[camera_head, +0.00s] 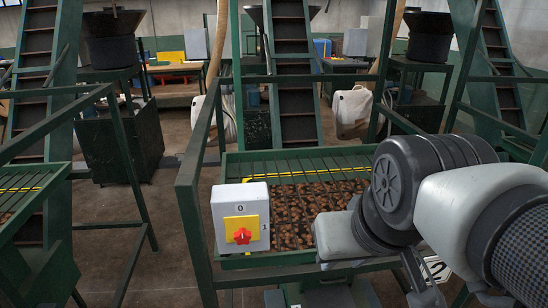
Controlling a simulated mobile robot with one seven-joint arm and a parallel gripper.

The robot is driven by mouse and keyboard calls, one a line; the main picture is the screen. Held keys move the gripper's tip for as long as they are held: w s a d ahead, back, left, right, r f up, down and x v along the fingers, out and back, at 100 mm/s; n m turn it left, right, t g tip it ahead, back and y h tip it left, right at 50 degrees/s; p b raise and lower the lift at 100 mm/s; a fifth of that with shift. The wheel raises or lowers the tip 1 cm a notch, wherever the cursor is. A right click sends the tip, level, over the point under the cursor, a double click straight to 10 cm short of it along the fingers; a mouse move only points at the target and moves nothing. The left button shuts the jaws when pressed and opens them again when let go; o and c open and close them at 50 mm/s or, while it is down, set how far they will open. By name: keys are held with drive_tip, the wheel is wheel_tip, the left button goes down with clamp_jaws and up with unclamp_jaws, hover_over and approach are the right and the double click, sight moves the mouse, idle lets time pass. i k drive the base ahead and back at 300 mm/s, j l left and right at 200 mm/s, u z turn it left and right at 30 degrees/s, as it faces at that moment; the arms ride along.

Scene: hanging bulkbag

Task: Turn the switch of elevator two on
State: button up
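The switch box (226,215) is a light grey box on the green railing, left of centre. It has a yellow plate (234,223) with a red knob (242,236). A 0 is marked above the plate and a 1 to its right. The picture is too small to tell which mark the knob points at. A sign with a 2 (437,268) is at the lower right, partly hidden by my arm. My arm (425,185) comes in from the right, and its pale wrist end is right of the box, apart from it.
Behind the box is a green-framed hopper (300,205) with brown lumps under a grid. A dark elevator belt (296,90) rises behind it. Green rails (196,190) stand close to the box's left. Some floor (100,240) is clear farther left.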

sight(242, 237)
drive_tip(key=l+u, duration=0.4)
drive_tip(key=k+l+u, duration=0.15)
drive_tip(key=u, duration=0.3)
drive_tip(key=k+l+u, duration=0.2)
drive_tip(key=l+u, duration=0.2)
